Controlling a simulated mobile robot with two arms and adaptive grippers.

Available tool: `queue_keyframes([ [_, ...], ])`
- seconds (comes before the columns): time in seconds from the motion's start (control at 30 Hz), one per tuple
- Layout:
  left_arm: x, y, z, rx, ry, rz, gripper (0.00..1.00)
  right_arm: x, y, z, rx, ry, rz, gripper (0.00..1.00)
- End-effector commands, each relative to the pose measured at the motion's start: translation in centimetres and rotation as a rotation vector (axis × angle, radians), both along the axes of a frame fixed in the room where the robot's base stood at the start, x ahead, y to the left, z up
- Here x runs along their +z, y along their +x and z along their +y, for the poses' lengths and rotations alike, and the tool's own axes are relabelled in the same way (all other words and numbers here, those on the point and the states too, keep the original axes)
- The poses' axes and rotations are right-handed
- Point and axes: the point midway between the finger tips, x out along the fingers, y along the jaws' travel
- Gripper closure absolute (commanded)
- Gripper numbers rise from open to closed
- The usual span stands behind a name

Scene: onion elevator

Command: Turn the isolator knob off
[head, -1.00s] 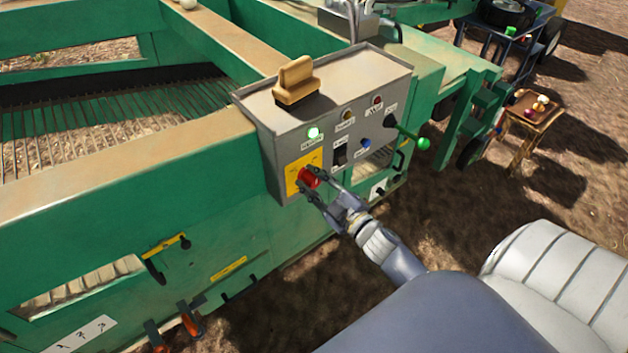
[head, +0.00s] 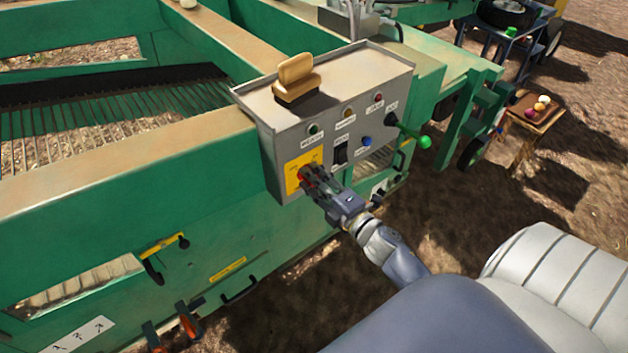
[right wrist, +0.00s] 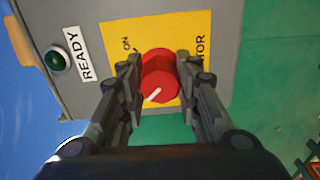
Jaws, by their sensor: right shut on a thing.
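The red isolator knob (head: 302,173) sits on a yellow plate (head: 292,180) at the lower left of the grey control box (head: 262,140). My right gripper (head: 311,181) reaches it from the lower right. In the right wrist view the knob (right wrist: 159,78) is between the two fingers of my gripper (right wrist: 160,70), which are shut on its sides. Its white pointer line slants to the lower left there. "ON" is readable on the plate; part of the other lettering is hidden by a finger. The green READY lamp (right wrist: 58,60) looks dark. My left gripper is not in view.
A black switch (head: 340,153), a blue button (head: 365,142) and a green-ended lever (head: 424,141) are right of the knob. A wooden brush-like block (head: 297,80) stands on the box. A small table (head: 535,116) with onions is at the right.

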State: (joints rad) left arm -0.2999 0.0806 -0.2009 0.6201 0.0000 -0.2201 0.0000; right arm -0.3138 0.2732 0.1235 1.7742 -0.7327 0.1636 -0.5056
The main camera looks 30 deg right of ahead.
Motion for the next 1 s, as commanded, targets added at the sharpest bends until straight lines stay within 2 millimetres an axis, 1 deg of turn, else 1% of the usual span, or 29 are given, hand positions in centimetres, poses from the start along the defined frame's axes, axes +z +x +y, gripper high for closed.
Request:
queue_keyframes([
  [0.27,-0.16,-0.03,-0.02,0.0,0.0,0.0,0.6,-0.05,-0.02,0.02,0.0,-0.054,-0.003,0.94],
  [0.67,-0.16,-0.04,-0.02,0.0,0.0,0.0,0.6,-0.05,-0.02,0.01,0.0,-0.058,-0.004,0.94],
  [0.7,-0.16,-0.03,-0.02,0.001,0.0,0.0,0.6,-0.05,-0.02,0.01,0.0,-0.058,-0.004,0.61],
  [0.73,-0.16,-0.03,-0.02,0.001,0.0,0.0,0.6,-0.05,-0.02,0.01,0.0,-0.058,-0.004,0.54],
  [0.77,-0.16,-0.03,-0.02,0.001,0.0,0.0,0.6,-0.05,-0.01,0.01,0.0,-0.058,-0.004,0.49],
  [1.0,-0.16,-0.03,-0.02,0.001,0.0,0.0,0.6,-0.04,-0.01,0.0,0.0,-0.056,-0.003,0.49],
])
